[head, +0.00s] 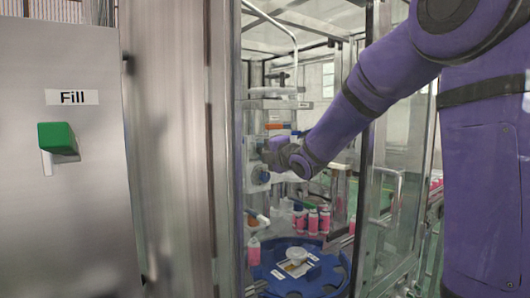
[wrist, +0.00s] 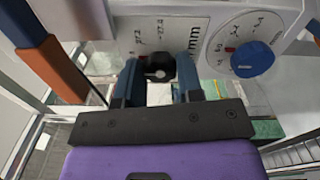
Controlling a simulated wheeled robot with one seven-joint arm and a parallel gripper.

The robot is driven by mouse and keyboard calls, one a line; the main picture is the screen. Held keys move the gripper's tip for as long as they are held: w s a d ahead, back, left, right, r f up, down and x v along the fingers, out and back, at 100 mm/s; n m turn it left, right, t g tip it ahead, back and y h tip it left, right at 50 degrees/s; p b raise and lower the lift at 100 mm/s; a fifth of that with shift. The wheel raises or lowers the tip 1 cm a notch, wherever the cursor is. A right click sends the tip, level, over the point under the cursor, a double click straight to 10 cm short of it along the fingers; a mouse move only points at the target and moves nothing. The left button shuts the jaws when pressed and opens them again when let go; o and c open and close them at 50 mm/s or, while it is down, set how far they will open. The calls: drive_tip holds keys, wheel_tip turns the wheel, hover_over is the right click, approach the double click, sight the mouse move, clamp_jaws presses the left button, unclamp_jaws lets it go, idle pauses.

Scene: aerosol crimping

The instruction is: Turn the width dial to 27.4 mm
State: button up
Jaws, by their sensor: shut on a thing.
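The width dial shows in the wrist view as a small black knob (wrist: 160,66) with a pale mark, beside a white scale plate (wrist: 170,33) whose printing appears to include 27.2, 27.4 and mm. A small red mark shows on the scale, too small to read exactly. My gripper (wrist: 157,70) is shut on the black knob, one dark blue finger on each side. In the head view my gripper (head: 274,153) reaches into the machine's glazed cabinet, and hides the knob there.
A second round dial with a blue knob (wrist: 252,59) is close on the right. An orange-and-blue handle (wrist: 50,62) is on the left. Below in the head view are a blue turntable (head: 290,283) and pink cans (head: 313,222). A Fill panel with a green switch (head: 57,138) stands left.

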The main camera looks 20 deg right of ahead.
drive_tip(key=shift+f+m, duration=0.15)
drive_tip(key=shift+m, duration=8.75)
drive_tip(key=o, duration=0.9)
drive_tip(key=shift+o, duration=0.2)
drive_tip(key=s+d, duration=0.2)
drive_tip(key=s, duration=0.8)
drive_tip(key=shift+s, duration=0.35)
